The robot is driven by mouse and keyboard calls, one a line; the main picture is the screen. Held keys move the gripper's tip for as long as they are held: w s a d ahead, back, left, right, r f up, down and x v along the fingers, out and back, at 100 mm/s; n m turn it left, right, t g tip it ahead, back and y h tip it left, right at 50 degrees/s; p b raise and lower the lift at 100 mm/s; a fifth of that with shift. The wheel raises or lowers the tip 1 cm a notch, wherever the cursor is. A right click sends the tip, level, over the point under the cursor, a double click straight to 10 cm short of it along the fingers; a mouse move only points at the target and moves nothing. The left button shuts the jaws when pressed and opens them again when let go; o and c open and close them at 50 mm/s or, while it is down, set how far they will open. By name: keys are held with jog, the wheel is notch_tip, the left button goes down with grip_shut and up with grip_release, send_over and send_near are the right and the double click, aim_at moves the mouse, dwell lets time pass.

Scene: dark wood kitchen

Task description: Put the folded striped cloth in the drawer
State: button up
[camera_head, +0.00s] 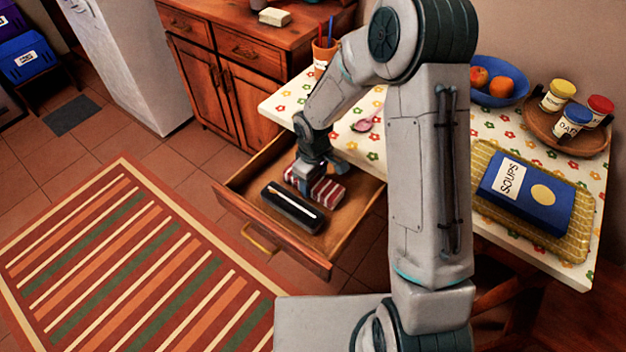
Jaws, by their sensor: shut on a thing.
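The folded striped cloth (328,191), red and white, is inside the open drawer (231,190), toward its back right. My gripper (314,188) reaches down into the drawer and is shut on the cloth. The fingertips are partly hidden by the gripper body and the cloth. I cannot tell whether the cloth touches the drawer floor. A black case (292,206) with a light stripe lies in the drawer just in front of the cloth. The drawer is pulled out from under the table with the flowered top (378,112).
A pencil pot (323,58) and a pink spoon (365,125) are on the table near my arm. A blue fruit bowl (493,97), a tray of jars (535,122) and a blue book (526,194) stand to the right. A striped rug (130,262) covers the floor at left.

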jog(key=shift+f, duration=0.1)
jog(key=o, duration=1)
notch_tip(320, 180, up, 12)
jog(key=r+p, duration=0.1)
jog(key=p, duration=0.1)
jog(key=s+d+r+m, duration=0.3)
jog(key=s+d+r, duration=0.1)
jog(key=s, duration=0.2)
jog(key=s+d+r+m+t, duration=0.1)
jog(key=s+d+r+m, duration=0.3)
jog(key=s+d, duration=0.1)
jog(key=s+d+r+m+t, duration=0.1)
jog(key=s+d+r+m, duration=0.2)
jog(key=s, duration=0.4)
jog(key=shift+s+d+r, duration=0.2)
jog(key=shift+d+r, duration=0.15)
jog(key=shift+r, duration=0.15)
jog(key=shift+s+d+r, duration=0.2)
jog(key=shift+d+r, duration=0.15)
jog(key=shift+r, duration=0.15)
